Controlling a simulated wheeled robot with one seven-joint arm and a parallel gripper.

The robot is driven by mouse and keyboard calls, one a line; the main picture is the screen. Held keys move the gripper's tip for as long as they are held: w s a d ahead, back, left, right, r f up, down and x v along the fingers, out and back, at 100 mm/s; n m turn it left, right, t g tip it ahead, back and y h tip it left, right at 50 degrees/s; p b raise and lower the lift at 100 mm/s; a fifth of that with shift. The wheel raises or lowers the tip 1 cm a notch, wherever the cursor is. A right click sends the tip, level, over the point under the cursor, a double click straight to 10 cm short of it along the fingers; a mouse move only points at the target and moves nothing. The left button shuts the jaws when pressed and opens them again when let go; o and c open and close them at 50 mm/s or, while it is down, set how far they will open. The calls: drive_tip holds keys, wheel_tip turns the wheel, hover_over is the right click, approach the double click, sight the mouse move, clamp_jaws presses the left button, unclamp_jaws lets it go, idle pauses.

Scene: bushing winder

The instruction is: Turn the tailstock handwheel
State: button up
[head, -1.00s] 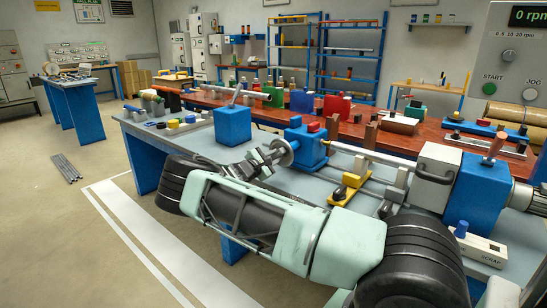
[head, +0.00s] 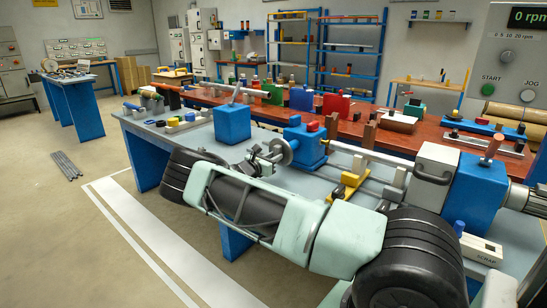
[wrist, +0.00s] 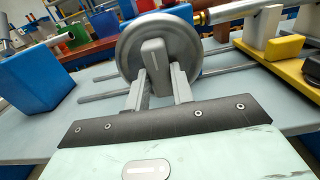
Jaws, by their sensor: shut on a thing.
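The tailstock handwheel (head: 278,150) is a grey metal disc on the near left side of the blue tailstock block (head: 305,146). In the wrist view the handwheel (wrist: 184,45) fills the upper middle, with a grey grip block (wrist: 153,62) standing out from its face. My gripper (wrist: 158,80) has its two fingers on either side of this grip block, shut on it. In the head view my gripper (head: 262,163) is at the handwheel, partly hidden by my own arm.
A blue block (head: 232,123) with a lever stands left of the handwheel. A long rod (head: 365,153) runs right to the blue headstock (head: 475,187). A yellow bracket (head: 345,188) sits below the rod. A scrap box (head: 482,248) is at the front right.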

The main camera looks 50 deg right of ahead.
drive_tip(key=shift+a+f+n, duration=0.1)
drive_tip(key=shift+n, duration=0.2)
drive_tip(key=o, duration=1)
drive_tip(key=a, duration=0.5)
drive_tip(key=s+a+b, duration=0.1)
drive_tip(key=a, duration=0.5)
drive_tip(key=a+b, duration=0.1)
drive_tip(key=a, duration=0.5)
drive_tip(key=shift+s+a, duration=0.15)
